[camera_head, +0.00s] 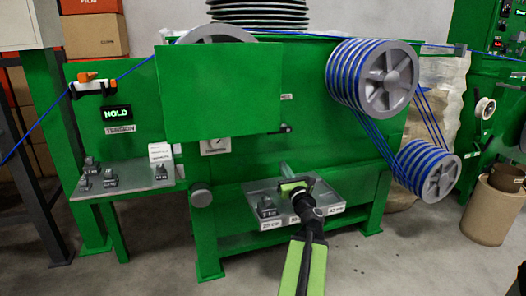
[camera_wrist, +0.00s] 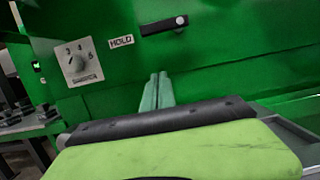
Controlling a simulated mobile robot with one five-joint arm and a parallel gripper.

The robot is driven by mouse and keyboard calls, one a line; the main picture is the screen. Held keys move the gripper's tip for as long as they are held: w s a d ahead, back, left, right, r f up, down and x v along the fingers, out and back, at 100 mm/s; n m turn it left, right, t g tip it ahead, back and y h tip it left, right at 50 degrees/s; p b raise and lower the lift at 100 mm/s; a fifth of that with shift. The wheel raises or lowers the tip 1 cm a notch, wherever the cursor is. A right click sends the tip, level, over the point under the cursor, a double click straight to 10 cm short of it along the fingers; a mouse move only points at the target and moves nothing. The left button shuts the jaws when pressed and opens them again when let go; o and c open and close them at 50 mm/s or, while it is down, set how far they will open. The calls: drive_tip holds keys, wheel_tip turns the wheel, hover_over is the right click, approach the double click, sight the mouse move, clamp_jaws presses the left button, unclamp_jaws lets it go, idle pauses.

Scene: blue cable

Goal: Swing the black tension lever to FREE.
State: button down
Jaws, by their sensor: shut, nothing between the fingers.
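The black tension lever (camera_wrist: 160,26) is on the green machine face in the wrist view. It runs left from a pale round end at its right, towards a HOLD label (camera_wrist: 121,41). In the head view a small dark part of the lever (camera_head: 286,129) shows at the lower right edge of a green panel. My gripper (camera_wrist: 158,80) is shut and empty, its two fingers side by side below the lever and apart from it. In the head view my gripper (camera_head: 286,170) is low in front of the machine, over a grey tray.
A lit HOLD display (camera_head: 117,113) sits above a TENSION label at left. The green panel (camera_head: 220,92) juts in front of the machine face. A numbered dial (camera_wrist: 77,62) is left of the lever. The grey tray (camera_head: 262,191) holds small dark weights. Blue-cable pulleys (camera_head: 388,78) stand at right.

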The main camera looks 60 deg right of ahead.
drive_tip(key=w+d+r+p, duration=0.1)
drive_tip(key=w+r+p, duration=0.1)
drive_tip(key=w+d+r+p, duration=0.2)
drive_tip(key=w, duration=0.1)
drive_tip(key=w+d+r+p, duration=0.2)
drive_tip(key=w, duration=0.1)
drive_tip(key=shift+d+r, duration=0.25)
drive_tip(key=shift+r, duration=0.15)
drive_tip(key=shift+s, duration=0.1)
